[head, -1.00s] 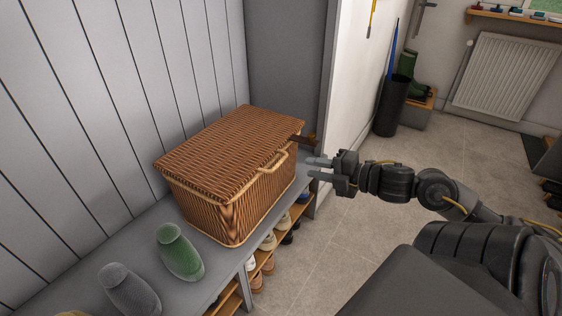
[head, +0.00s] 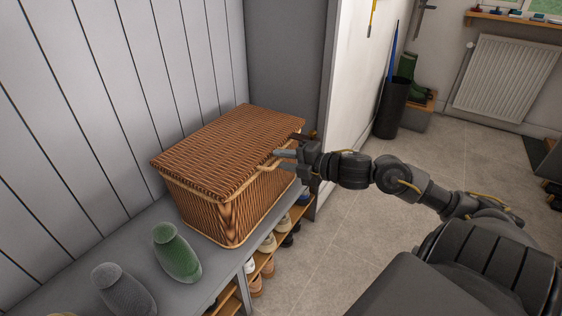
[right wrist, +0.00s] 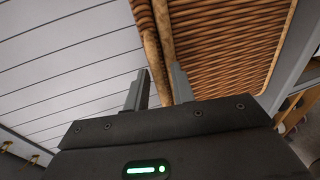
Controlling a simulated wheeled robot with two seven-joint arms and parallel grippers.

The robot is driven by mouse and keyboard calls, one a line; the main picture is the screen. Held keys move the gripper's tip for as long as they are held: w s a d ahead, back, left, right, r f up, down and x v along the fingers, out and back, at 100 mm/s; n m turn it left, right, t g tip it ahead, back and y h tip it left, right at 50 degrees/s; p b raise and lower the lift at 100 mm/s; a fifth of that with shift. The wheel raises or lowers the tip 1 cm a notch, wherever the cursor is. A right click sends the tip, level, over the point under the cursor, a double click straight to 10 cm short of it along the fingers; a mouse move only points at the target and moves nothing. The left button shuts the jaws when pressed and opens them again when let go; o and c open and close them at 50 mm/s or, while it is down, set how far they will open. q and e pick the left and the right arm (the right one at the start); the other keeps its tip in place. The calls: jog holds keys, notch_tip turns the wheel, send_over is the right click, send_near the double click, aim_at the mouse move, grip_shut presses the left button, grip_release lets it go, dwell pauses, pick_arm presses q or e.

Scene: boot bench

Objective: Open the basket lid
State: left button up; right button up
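The wicker basket (head: 205,213) stands on the grey bench, its lid (head: 225,148) down. I cannot tell whether a finger touches the handle. My left gripper is not in view.
Shoes sit on shelves below. A panelled wall (head: 120,90) rises behind. The floor (head: 345,235) in front is clear.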

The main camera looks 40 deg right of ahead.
jog(key=shift+w+a, duration=0.2)
jog(key=shift+w, duration=0.3)
jog(key=shift+f, duration=0.1)
grip_shut()
